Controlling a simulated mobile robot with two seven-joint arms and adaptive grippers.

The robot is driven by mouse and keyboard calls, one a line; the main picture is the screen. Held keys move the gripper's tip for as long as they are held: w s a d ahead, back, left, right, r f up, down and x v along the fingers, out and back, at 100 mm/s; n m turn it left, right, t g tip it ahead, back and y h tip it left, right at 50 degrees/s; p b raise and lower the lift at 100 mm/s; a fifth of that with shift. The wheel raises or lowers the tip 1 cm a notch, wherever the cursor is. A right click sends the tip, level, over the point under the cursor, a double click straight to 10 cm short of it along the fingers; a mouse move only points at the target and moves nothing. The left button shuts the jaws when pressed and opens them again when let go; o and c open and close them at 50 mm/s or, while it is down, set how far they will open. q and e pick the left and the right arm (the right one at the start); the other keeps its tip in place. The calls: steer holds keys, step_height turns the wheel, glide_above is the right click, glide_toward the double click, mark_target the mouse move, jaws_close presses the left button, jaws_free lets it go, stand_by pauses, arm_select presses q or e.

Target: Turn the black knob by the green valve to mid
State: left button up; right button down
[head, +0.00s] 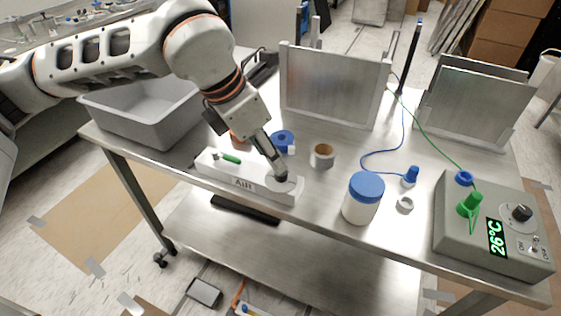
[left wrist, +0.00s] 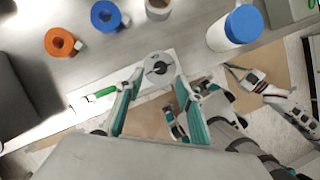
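A white box marked AIR (head: 240,184) stands near the table's front edge. The green valve (head: 229,158) is a green handle on its left end; it also shows in the left wrist view (left wrist: 101,92). The black knob (left wrist: 159,67) sits on a round grey dial at the other end. My left gripper (head: 280,176) is over the knob. In the left wrist view its open fingers (left wrist: 157,76) are either side of the dial, with no clear contact. My right gripper (left wrist: 188,100) appears low behind it, apparently open, partly hidden.
A grey bin (head: 150,125) stands at the left. Blue (head: 282,137) and orange (left wrist: 61,42) rings and a tape roll (head: 322,155) lie behind the box. A blue-lidded jar (head: 362,200) is to the right. A grey device reading 26°C (head: 455,228) stands at the far right.

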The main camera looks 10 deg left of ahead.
mark_target(281, 175)
arm_select(q)
steer(key=x, duration=0.5)
steer(key=shift+s+f, duration=0.1)
steer(key=shift+d+f, duration=0.15)
steer(key=shift+f, duration=0.2)
steer(key=shift+w, duration=0.2)
jaws_close()
arm_select(e)
steer(key=shift+f, duration=0.15)
